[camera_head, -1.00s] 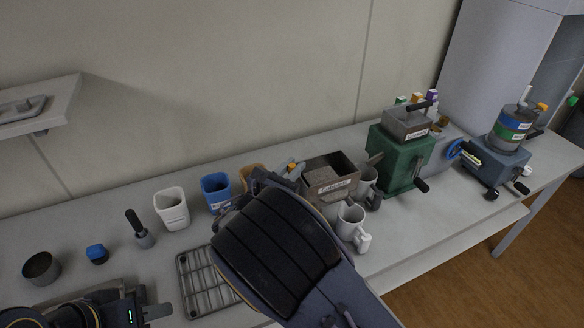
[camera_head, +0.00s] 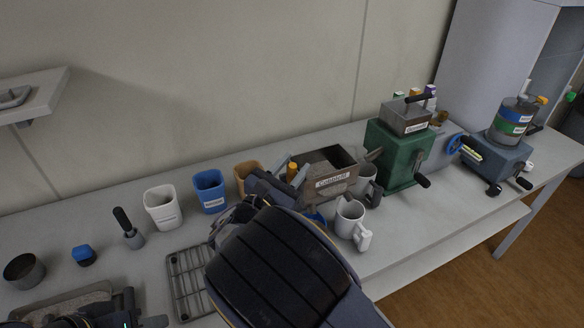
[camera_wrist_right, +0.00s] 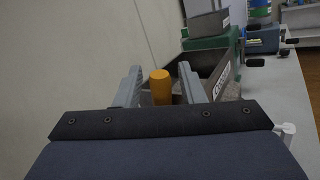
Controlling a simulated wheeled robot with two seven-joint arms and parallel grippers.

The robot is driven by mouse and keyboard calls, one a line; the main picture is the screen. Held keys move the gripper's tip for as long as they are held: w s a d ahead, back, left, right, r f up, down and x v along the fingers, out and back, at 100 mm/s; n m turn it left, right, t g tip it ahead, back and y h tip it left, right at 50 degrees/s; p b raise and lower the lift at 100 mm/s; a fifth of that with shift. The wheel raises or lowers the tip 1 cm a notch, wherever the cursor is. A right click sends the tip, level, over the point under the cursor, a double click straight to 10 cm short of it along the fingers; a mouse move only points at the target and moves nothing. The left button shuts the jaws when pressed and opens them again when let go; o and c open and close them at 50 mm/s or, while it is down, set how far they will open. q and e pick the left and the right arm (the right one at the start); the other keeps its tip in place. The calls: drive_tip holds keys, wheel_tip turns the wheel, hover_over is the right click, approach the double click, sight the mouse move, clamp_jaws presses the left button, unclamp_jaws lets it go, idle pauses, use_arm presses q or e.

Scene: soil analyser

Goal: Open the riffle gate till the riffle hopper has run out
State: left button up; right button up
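The riffle hopper is a grey-brown open-topped metal box with a white label (camera_head: 335,181), near the middle of the bench. An orange upright knob (camera_head: 292,172), which may be the riffle gate's handle, stands at its left side. My right gripper (camera_head: 285,174) is at this knob. In the right wrist view the knob (camera_wrist_right: 161,88) stands between the two grey fingers, which are apart with small gaps seen on both sides. The hopper (camera_wrist_right: 222,75) lies just beyond the right finger. My arm hides the hopper's lower part. My left gripper (camera_head: 145,310) is at the lower left, partly cut off.
White (camera_head: 165,208), blue (camera_head: 210,192) and tan (camera_head: 247,178) cups stand left of the hopper. A white mug (camera_head: 350,222) stands to its front right. A green cranked machine (camera_head: 396,152) is further right. A wire rack (camera_head: 187,283) and a tray of grainy material (camera_head: 75,303) lie in front.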

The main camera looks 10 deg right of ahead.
drive_tip(key=b+v, duration=0.1)
drive_tip(key=v, duration=0.6)
drive_tip(key=shift+s+a+b, duration=0.25)
drive_tip(key=shift+s+b, duration=0.05)
drive_tip(key=shift+c, duration=0.2)
